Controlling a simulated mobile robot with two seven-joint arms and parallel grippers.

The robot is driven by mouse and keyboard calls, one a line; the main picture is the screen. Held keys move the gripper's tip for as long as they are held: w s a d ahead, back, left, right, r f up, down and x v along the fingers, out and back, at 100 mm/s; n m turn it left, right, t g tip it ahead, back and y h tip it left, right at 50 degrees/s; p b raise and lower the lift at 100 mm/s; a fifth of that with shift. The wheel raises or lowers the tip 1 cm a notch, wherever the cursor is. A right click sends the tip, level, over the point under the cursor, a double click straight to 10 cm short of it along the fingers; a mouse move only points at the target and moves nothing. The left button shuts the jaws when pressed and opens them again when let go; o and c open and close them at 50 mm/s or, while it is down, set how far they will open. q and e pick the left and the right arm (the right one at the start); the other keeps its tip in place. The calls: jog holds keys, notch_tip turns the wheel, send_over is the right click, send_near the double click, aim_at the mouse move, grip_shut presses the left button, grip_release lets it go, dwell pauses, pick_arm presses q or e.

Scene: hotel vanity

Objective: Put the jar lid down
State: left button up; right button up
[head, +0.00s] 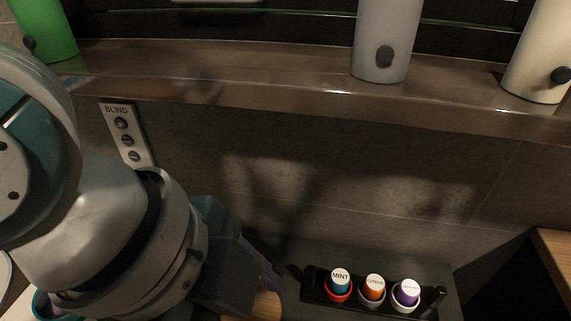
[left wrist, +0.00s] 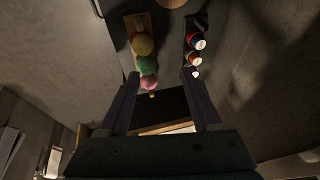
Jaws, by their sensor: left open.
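My left gripper (left wrist: 161,74) is open in the left wrist view, its two dark fingers apart with nothing held between them. In the head view my left arm covers the lower left, and the gripper (head: 262,262) is mostly hidden behind it. A round tan thing (left wrist: 172,3) is cut off by the top edge of the left wrist view; it may be the jar lid, but I cannot tell. A tan wooden surface (head: 267,305) shows beside the gripper in the head view. My right gripper is not in view.
A dark rack (head: 318,291) holds mint, orange and purple-topped containers. A wooden strip (left wrist: 133,22) carries yellow, green and pink balls. Above are a stone ledge (head: 250,93) with green, grey and cream dispensers and a BLIND switch panel (head: 127,135).

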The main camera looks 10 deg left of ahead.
pick_arm(q)
jog(key=w+f+m+g+y+b, duration=0.1)
jog(key=w+f+m+b, duration=0.4)
jog(key=m, duration=0.5)
jog(key=m+g+y+b, duration=0.1)
jog(key=m+y+b, duration=0.2)
jog(key=m+b, duration=0.4)
send_over(267, 305)
jog(key=s+a+p, duration=0.1)
jog(key=a+p, duration=0.1)
jog(key=a, duration=0.1)
notch_tip(267, 305, down, 3)
jog(key=m, duration=0.1)
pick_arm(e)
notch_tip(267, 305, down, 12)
pick_arm(q)
jog(key=f+b, duration=0.1)
jog(key=f, duration=0.2)
jog(key=f+b, duration=0.1)
jog(key=f, duration=0.2)
jog(key=f+b, duration=0.1)
jog(key=f, duration=0.2)
jog(key=shift+s+d+f, duration=0.1)
jog(key=shift+d+f, duration=0.05)
jog(key=shift+d, duration=0.1)
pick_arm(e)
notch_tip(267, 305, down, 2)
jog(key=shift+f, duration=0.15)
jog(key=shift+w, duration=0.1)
